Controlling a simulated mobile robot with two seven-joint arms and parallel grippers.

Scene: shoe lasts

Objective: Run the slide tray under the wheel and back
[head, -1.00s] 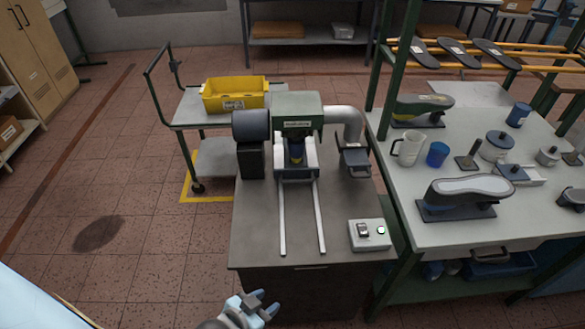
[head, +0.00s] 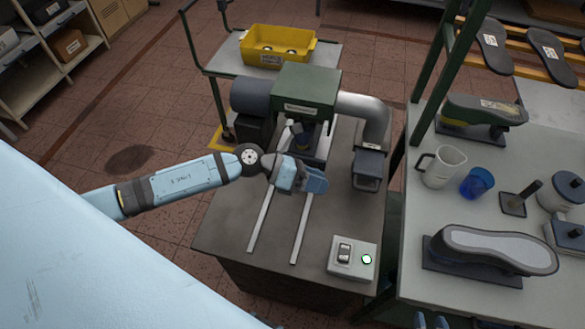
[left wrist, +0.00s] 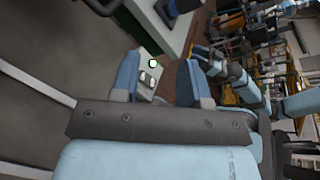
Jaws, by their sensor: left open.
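The dark slide tray (head: 319,154) sits at the far end of two pale rails (head: 302,228), under the green machine housing (head: 305,88). Its near part is hidden behind my left gripper (head: 312,181). The wheel under the housing is mostly hidden. My left gripper is open and empty above the rails, just on the near side of the tray; I cannot tell whether it touches. Its two fingers (left wrist: 158,82) stand apart in the left wrist view. Only the fingertips of my right gripper (head: 431,321) show at the bottom edge of the head view, apart and with nothing seen between them.
A switch box (head: 352,257) with a lit green button stands at the bench's near right. A metal duct (head: 370,112) curves down right of the housing. The side table holds a shoe last (head: 490,250), a jug (head: 443,166) and a blue cup (head: 478,183). A yellow bin (head: 278,44) stands behind.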

